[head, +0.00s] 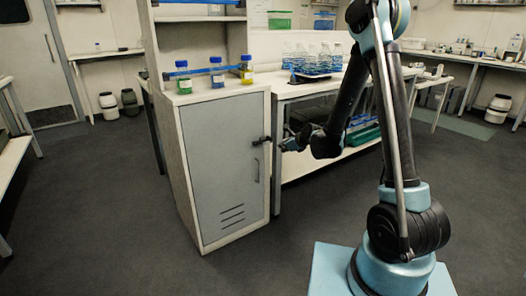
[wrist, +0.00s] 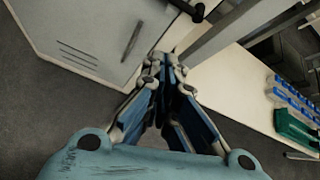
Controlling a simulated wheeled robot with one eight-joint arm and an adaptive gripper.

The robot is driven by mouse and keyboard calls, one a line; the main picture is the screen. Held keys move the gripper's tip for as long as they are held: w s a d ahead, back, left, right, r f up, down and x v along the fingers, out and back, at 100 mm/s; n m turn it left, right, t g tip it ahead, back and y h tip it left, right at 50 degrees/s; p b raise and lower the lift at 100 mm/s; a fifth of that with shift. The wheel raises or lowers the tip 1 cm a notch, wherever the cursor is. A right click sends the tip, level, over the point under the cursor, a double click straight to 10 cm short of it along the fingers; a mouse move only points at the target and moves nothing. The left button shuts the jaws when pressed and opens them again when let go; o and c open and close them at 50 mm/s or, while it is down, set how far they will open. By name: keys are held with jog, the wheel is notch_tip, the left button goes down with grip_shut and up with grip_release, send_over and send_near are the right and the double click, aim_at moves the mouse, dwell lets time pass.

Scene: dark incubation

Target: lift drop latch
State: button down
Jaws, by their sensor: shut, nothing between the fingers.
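The dark drop latch (head: 262,140) sits at the upper right edge of the grey cabinet door (head: 225,172). It also shows at the top of the wrist view (wrist: 190,10), partly cut off by the frame. My gripper (head: 284,146) is just to the right of the latch in the head view, its fingers pointing toward the cabinet. In the wrist view my gripper (wrist: 166,62) has its fingertips together with nothing held, and a gap shows between them and the latch. The door looks closed.
A vertical door handle (head: 257,170) is just below the latch. Several bottles, including a yellow one (head: 246,70), stand on the cabinet top. A bench (head: 310,88) with a tray of bottles adjoins at right. Green and blue boxes (wrist: 295,130) are on its lower shelf. The floor in front is clear.

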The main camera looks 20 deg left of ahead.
jog(key=a+f+m+y, duration=0.1)
jog(key=a+f+m, duration=0.2)
jog(key=a+f, duration=0.1)
jog(key=shift+w+a+f, duration=0.15)
jog(key=shift+a+f, duration=0.05)
jog(key=shift+a, duration=0.5)
